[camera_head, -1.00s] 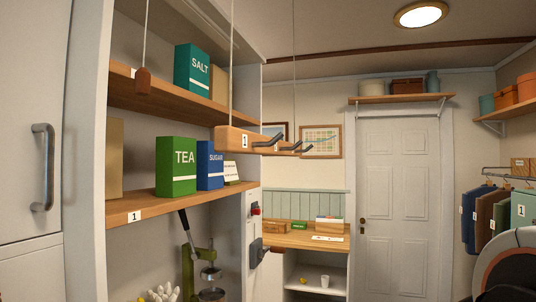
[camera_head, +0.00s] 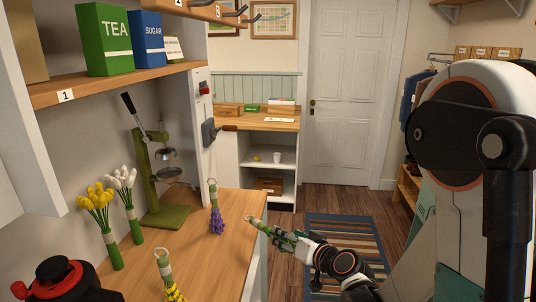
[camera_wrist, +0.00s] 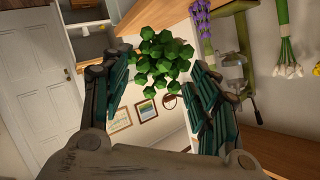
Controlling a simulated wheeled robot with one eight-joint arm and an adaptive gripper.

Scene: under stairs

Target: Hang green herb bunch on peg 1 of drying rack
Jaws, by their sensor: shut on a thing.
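The green herb bunch (camera_wrist: 163,58) shows as a cluster of green leaves between the fingers in the wrist view. In the head view its pale loop and green stem (camera_head: 258,225) stick out from my gripper (camera_head: 280,236). My gripper is shut on the bunch, held out by the right edge of the wooden counter. The fingers frame the leaves in the wrist view (camera_wrist: 160,65). The drying rack (camera_head: 188,8) is a wooden bar at the top of the head view, partly cut off, with dark pegs (camera_head: 235,13). Its peg 1 label is not clearly readable now.
On the counter (camera_head: 190,260) are a purple bunch (camera_head: 216,212), yellow (camera_head: 98,203) and white (camera_head: 125,190) flower bunches, another yellow bunch (camera_head: 166,275) and a green press (camera_head: 155,175). A shelf (camera_head: 120,80) with boxes is above. Floor with a striped rug (camera_head: 345,235) lies right.

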